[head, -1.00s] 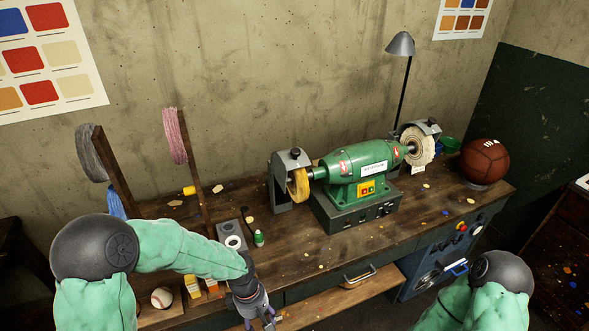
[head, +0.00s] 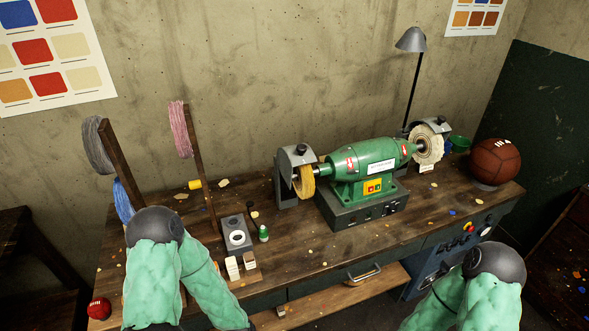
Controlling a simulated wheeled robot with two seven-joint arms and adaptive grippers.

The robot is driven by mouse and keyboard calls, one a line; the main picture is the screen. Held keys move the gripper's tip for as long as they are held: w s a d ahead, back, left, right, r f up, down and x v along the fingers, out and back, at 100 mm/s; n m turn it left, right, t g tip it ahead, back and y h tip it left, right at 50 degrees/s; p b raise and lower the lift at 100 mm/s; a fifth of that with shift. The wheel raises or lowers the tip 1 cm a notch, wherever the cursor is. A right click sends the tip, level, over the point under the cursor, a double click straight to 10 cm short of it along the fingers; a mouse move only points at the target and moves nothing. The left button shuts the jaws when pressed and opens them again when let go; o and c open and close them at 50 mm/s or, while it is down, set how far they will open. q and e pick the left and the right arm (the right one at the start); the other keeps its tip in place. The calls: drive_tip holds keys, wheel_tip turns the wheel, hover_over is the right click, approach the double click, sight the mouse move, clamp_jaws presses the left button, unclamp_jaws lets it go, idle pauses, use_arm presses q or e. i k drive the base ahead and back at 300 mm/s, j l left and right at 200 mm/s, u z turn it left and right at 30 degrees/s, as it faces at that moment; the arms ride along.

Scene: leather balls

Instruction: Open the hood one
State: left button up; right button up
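A green bench grinder (head: 365,172) stands on the wooden workbench (head: 420,225). A grey hood (head: 295,157) sits over the yellow wheel (head: 304,181) at its left end. A second grey hood (head: 428,129) sits by the pale buffing wheel (head: 430,148) at its right end. I cannot tell which hood is hood one. My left arm comes down at the lower left, and its gripper is outside the head view. My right arm is at the lower right, and its gripper is also outside the view. Neither arm touches the grinder.
A brown ball (head: 494,161) sits at the bench's right end, near a lamp (head: 411,42). Thread spools (head: 178,130) on posts, a green bottle (head: 263,233) and a grey block (head: 237,236) stand left of the grinder. The bench front before the grinder is mostly clear.

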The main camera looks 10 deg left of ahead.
sight(288, 157)
drive_tip(key=i+l+u, duration=0.15)
drive_tip(key=u, duration=0.2)
drive_tip(key=i+l+u, duration=0.15)
drive_tip(key=u, duration=0.2)
drive_tip(key=i+l+u, duration=0.1)
drive_tip(key=u, duration=0.25)
drive_tip(key=l, duration=0.1)
